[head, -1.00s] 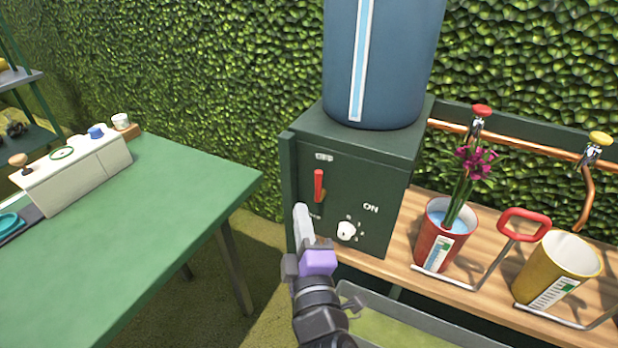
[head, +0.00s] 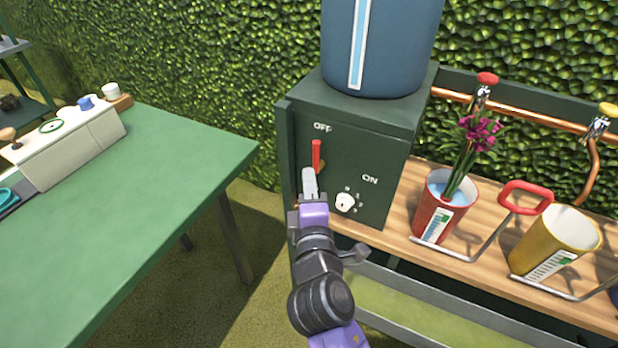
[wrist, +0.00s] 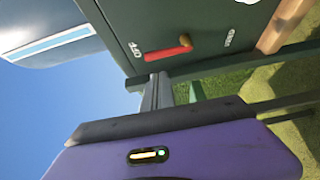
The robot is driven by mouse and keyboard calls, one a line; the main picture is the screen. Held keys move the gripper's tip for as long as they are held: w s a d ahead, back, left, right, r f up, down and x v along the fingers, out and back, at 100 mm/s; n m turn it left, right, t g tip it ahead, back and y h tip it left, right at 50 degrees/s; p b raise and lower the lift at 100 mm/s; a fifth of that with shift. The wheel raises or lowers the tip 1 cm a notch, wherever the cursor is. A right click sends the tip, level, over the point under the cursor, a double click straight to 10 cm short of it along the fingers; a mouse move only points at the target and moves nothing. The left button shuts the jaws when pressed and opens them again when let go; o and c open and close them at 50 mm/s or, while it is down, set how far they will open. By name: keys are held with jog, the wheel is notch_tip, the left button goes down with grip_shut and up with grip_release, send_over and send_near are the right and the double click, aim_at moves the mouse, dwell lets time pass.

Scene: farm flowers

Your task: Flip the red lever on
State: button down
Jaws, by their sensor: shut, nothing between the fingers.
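The red lever (head: 316,155) is on the front of the dark green box (head: 375,150). It points up toward the OFF label, with ON printed lower right. In the wrist view the red lever (wrist: 168,53) lies sideways with its brass pivot at one end, near the OFF lettering. My gripper (head: 309,172) is shut and empty. In the head view its tip overlaps the area just below the lever. In the wrist view the gripper's fingers (wrist: 158,90) are close beside the lever. I cannot tell whether they touch it.
A white knob (head: 345,202) sits low on the box face, and a blue tank (head: 380,45) stands on top. A red pot (head: 440,215) with flowers and a yellow pot (head: 552,240) stand at the right. A green table (head: 130,210) is at the left.

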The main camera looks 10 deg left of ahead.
aim_at(318, 155)
jog(key=w+a, duration=0.1)
jog(key=w, duration=0.6)
jog(key=shift+w+a+b, duration=0.2)
jog(key=shift+w+b, duration=0.05)
jog(key=shift+b, duration=0.15)
jog(key=shift+d+f+b, duration=0.1)
jog(key=shift+f+b, duration=0.05)
jog(key=shift+b, duration=0.5)
